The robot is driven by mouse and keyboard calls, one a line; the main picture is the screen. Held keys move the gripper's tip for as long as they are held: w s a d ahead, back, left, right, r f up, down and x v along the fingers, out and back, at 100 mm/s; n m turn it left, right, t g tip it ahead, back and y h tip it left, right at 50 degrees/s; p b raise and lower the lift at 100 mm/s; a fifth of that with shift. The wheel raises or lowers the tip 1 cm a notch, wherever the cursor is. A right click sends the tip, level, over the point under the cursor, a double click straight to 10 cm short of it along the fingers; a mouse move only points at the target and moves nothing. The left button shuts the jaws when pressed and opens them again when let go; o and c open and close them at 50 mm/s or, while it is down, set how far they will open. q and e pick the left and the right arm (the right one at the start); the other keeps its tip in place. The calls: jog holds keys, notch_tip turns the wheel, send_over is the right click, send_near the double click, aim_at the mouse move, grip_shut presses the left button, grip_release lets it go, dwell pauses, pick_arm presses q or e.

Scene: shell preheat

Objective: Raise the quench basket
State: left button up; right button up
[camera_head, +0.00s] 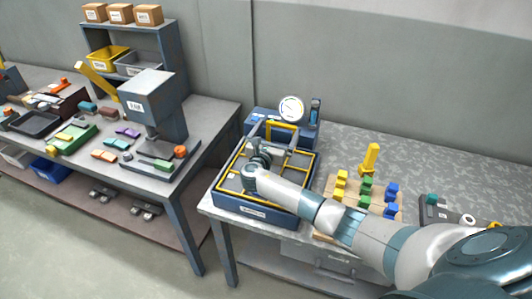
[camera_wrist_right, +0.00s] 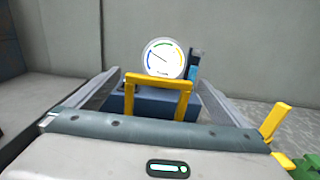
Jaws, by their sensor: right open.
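The quench basket, a yellow-edged frame (camera_head: 231,162), sits in a blue tank (camera_head: 255,207) on the right-hand table. A yellow handle (camera_head: 283,125) stands upright at its back. My right arm reaches across the basket, and my right gripper (camera_head: 267,143) is just in front of the handle, hiding part of the basket. In the right wrist view, the yellow handle (camera_wrist_right: 158,78) shows between the two grey fingers, which are spread apart. I cannot tell whether they touch it. My left gripper is not in view.
A round dial gauge (camera_head: 291,108) stands behind the tank, also in the right wrist view (camera_wrist_right: 165,58). A board with yellow, green and blue blocks (camera_head: 366,190) lies right of the tank. A press (camera_head: 153,105) stands on the left table, across a gap.

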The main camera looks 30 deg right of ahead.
jog(key=b+v, duration=0.2)
jog(key=v, duration=1)
jog(key=shift+s+a+r+b, duration=0.15)
jog(key=shift+s+a+b, duration=0.15)
jog(key=shift+b, duration=0.1)
